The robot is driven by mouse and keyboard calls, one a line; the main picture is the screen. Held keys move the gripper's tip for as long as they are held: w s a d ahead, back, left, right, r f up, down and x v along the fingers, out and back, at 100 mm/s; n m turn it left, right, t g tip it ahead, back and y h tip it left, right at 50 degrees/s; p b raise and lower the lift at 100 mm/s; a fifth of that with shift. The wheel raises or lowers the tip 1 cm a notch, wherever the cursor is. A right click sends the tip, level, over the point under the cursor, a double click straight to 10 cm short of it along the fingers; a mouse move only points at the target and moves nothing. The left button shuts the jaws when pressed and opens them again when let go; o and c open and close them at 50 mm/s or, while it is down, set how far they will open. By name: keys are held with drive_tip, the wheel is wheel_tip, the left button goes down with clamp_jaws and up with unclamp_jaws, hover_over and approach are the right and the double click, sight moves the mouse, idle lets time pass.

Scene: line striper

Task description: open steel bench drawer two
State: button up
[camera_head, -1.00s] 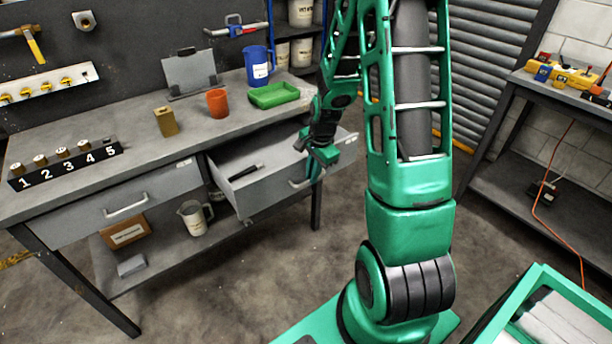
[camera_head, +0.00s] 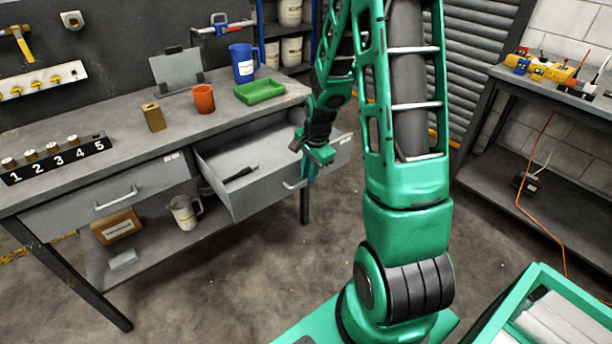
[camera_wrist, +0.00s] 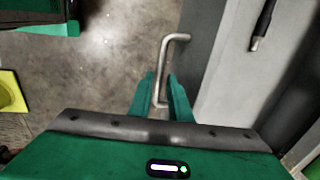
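The steel bench (camera_head: 70,165) has two drawers under its top. The right drawer (camera_head: 262,200) stands well open, with a dark slim tool (camera_head: 240,173) lying inside. Its bar handle (camera_head: 291,185) also shows in the wrist view (camera_wrist: 173,39). My gripper (camera_head: 309,181) is at the right end of this handle. In the wrist view my gripper's fingers (camera_wrist: 161,82) stand on both sides of the bar, close against it. The exact contact is partly hidden. The left drawer (camera_head: 75,205) is shut, with its own bar handle (camera_head: 117,198).
On the bench stand a numbered block (camera_head: 58,160), a brass block (camera_head: 153,117), an orange cup (camera_head: 203,99), a green tray (camera_head: 260,91) and a blue jug (camera_head: 242,63). A pitcher (camera_head: 184,213) and a box (camera_head: 117,226) sit on the lower shelf. The floor before the drawer is clear.

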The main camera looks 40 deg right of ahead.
drive_tip(key=shift+a, duration=0.15)
drive_tip(key=shift+r, duration=0.45)
wheel_tip(320, 180, up, 10)
drive_tip(key=s, duration=0.2)
drive_tip(key=shift+f, duration=0.2)
idle(0.3)
drive_tip(key=s+a+r+n, duration=0.1)
drive_tip(key=s+r+n, duration=0.2)
drive_tip(key=s, duration=0.5)
drive_tip(key=s+a+r+n+g, duration=0.1)
drive_tip(key=s+r+n, duration=0.2)
drive_tip(key=s, duration=0.6)
drive_tip(key=s+a+r+n+g, duration=0.1)
drive_tip(key=s+a+r+n, duration=0.1)
drive_tip(key=s+n, duration=0.3)
drive_tip(key=s+r, duration=0.1)
drive_tip(key=s, duration=0.3)
